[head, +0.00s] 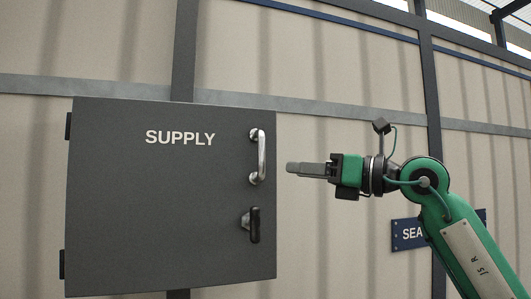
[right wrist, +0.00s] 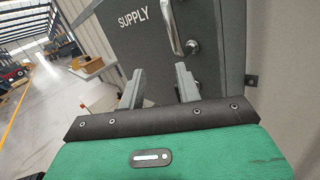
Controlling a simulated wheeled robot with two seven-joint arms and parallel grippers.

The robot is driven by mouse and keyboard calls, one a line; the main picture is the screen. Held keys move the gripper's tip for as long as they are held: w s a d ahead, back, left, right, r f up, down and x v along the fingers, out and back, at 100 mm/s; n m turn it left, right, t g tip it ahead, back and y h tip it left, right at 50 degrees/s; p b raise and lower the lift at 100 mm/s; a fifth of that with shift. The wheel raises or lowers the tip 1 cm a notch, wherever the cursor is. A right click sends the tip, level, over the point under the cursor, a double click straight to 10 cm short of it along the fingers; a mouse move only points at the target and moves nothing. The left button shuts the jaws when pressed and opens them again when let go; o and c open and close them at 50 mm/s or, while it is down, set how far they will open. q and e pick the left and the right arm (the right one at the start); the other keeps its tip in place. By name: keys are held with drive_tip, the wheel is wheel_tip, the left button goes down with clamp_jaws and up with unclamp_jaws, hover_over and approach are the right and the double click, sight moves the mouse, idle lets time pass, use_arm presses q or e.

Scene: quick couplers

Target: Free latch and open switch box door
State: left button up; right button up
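The switch box door (head: 150,200) is a dark grey panel marked SUPPLY, with hinges on its left edge. It looks shut. A silver bar handle (head: 261,158) stands upright near its right edge. Below it is the latch (head: 254,225), with a black lever pointing roughly up and down. My right gripper (head: 290,168) is just right of the handle, pointing left and apart from it. In the right wrist view its two grey fingers (right wrist: 160,70) are spread with nothing between them, and the handle (right wrist: 171,27) lies beyond them. My left gripper is not in view.
The box hangs against a beige ribbed wall (head: 330,220) with grey rails and posts. A blue sign (head: 407,234) is partly hidden behind my right arm. Cardboard boxes (right wrist: 90,66) show at left in the wrist view, beside an open floor with a yellow line.

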sight(262, 152)
wheel_tip(262, 152, up, 4)
drive_tip(key=d+t+h, duration=0.1)
drive_tip(key=d+h, duration=0.1)
drive_tip(key=d, duration=0.1)
drive_tip(key=shift+p+x, duration=3.95)
drive_tip(key=shift+x, duration=2.95)
drive_tip(key=shift+s, duration=0.1)
clamp_jaws()
